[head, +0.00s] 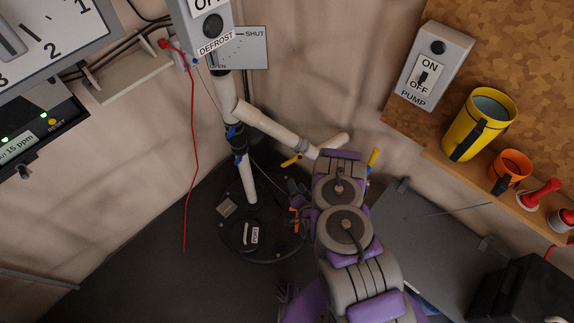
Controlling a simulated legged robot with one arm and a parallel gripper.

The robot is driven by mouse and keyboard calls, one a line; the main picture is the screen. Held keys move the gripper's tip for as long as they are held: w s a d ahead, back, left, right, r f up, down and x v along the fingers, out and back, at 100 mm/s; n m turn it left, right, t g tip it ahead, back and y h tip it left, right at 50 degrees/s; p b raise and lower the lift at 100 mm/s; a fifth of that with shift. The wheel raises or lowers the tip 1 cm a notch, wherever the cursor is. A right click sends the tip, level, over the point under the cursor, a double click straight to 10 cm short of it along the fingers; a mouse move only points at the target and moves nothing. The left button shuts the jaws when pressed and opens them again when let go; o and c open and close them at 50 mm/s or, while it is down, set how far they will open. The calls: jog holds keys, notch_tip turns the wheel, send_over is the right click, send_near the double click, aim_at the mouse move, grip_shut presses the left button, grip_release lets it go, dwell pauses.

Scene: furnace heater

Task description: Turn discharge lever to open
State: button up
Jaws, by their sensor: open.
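A plate (252,47) marked SHUT and OPEN stands behind the white vertical pipe at upper middle. A white branch pipe (273,126) slopes down right from that pipe. A yellow handle (291,160) shows just left of my arm's far end, and another yellow handle (373,158) just right of it. No discharge label is readable, so I cannot tell which part is the discharge lever. My gripper (340,156) is open at the far end of my purple and grey arm, by the branch pipe. Its fingertips are hidden, and I cannot tell whether it touches anything.
A PUMP switch box (433,65) is on the right wall. A yellow mug (480,123) and orange cup (509,171) stand on a wooden shelf (450,165). A red cable (190,150) hangs at left. A round dark base (233,215) is below the pipe. The floor at lower left is clear.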

aim_at(287, 165)
jog(key=b+x, duration=0.4)
jog(key=x, duration=1)
jog(key=shift+w+a+f+b, duration=0.1)
jog(key=shift+w+a+b, duration=0.05)
jog(key=shift+b, duration=0.15)
jog(key=shift+c, duration=0.2)
grip_shut()
